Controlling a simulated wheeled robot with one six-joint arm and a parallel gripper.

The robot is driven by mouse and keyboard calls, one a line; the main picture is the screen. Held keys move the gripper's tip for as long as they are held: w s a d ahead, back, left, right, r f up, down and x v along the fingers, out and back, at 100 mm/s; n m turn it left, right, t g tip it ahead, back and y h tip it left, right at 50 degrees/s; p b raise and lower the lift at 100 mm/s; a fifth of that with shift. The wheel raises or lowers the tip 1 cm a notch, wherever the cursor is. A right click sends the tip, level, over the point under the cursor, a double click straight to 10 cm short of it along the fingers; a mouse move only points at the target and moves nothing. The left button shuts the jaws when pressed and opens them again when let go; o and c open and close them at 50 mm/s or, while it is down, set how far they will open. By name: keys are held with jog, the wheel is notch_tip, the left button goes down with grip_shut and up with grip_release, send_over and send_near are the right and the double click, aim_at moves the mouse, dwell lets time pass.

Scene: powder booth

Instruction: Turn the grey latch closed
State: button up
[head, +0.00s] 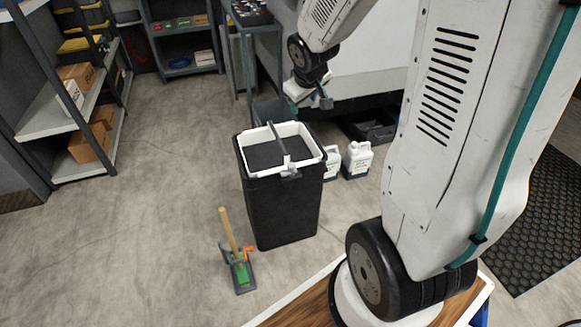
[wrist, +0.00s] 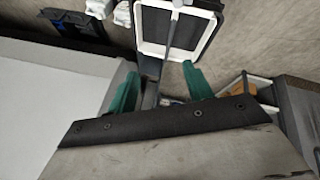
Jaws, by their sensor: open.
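A black bin (head: 280,205) with a white inner rim (head: 257,135) stands on the floor. A long grey bar (head: 277,138), which looks like the latch, lies across its open top and meets a grey clip at the front edge. The bar also shows in the wrist view (wrist: 174,28), at the top. My gripper (head: 315,98) is above and behind the bin's right back corner, apart from the bar. In the wrist view its teal fingers (wrist: 160,86) are spread with nothing seen held between them. How far the latch is turned cannot be told.
White jugs (head: 357,160) stand right of the bin. A long-handled brush (head: 231,235) stands in front of it. Shelves with boxes (head: 85,140) are at left, and a grey stand (head: 255,45) is behind. Open floor lies left of the bin.

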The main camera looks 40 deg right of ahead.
jog(key=n+t, duration=0.1)
send_over(295, 169)
jog(key=s+d, duration=0.1)
jog(key=d, duration=0.3)
notch_tip(295, 169, down, 12)
notch_tip(295, 169, down, 12)
jog(key=d+n+t+y, duration=0.1)
jog(key=d+t+y, duration=0.1)
jog(key=d+y, duration=0.1)
jog(key=s+a+f+t+y, duration=0.1)
jog(key=f+t, duration=0.1)
jog(key=f, duration=0.1)
jog(key=s+a+f+t+y, duration=0.1)
jog(key=a+f+t+y, duration=0.1)
jog(key=f+t, duration=0.1)
jog(key=s+a+f+t+y, duration=0.1)
jog(key=s+f+t+y, duration=0.1)
jog(key=f+t, duration=0.1)
jog(key=shift+s+a+f+n, duration=0.1)
jog(key=shift+a+f+n, duration=0.2)
jog(key=shift+f, duration=0.35)
jog(key=shift+s+a+r+t, duration=0.15)
jog(key=shift+s+r+t, duration=0.05)
jog(key=shift+t, duration=0.2)
jog(key=shift+w+a+y, duration=0.1)
jog(key=shift+y, duration=0.2)
jog(key=x, duration=0.7)
jog(key=shift+w+r, duration=0.2)
jog(key=shift+r, duration=0.05)
jog(key=c, duration=1)
